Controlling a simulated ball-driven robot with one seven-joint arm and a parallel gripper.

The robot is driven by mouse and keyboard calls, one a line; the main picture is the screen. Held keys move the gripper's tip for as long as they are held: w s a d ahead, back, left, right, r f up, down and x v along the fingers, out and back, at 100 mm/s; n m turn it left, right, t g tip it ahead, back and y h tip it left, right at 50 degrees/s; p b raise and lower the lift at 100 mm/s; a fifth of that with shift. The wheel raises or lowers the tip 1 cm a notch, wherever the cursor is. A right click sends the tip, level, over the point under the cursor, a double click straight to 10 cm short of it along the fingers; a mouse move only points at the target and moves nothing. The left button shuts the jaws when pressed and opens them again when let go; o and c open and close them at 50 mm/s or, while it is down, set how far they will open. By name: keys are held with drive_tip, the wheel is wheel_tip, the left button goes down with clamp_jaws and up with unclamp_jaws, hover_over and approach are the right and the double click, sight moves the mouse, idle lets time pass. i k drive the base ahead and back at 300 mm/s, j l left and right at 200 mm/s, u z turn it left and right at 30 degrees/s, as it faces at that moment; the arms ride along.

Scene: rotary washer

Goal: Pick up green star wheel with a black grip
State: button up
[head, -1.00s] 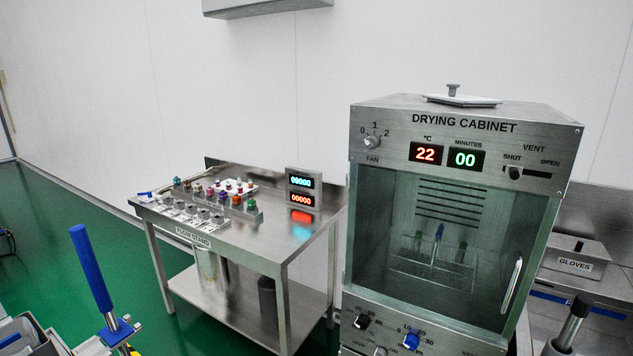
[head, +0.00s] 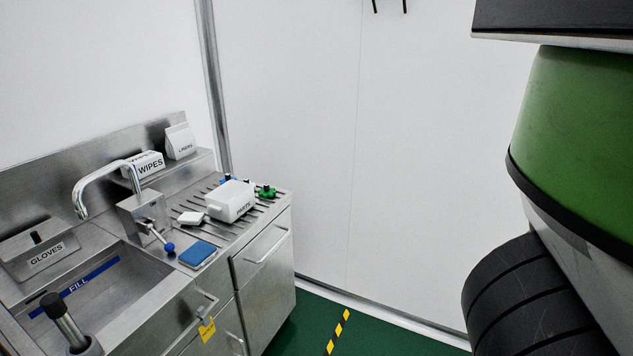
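A small green piece with a black top (head: 266,190) sits on the grooved drainboard at the right end of the sink counter. It looks like the green star wheel with its black grip, but it is small and its shape is hard to make out. The white box beside it, to the left, stands close in front of it. My gripper is not in view.
The steel sink (head: 110,300) is at left, with a curved tap (head: 105,180). The counter also holds a white box (head: 230,200), a blue sponge (head: 197,254) and a wipes box (head: 150,164). Green floor (head: 385,330) lies right of the cabinet.

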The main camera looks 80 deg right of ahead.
sight(266, 191)
drive_tip(key=k+z, duration=0.1)
drive_tip(key=z, duration=1.45)
drive_tip(key=i, duration=0.1)
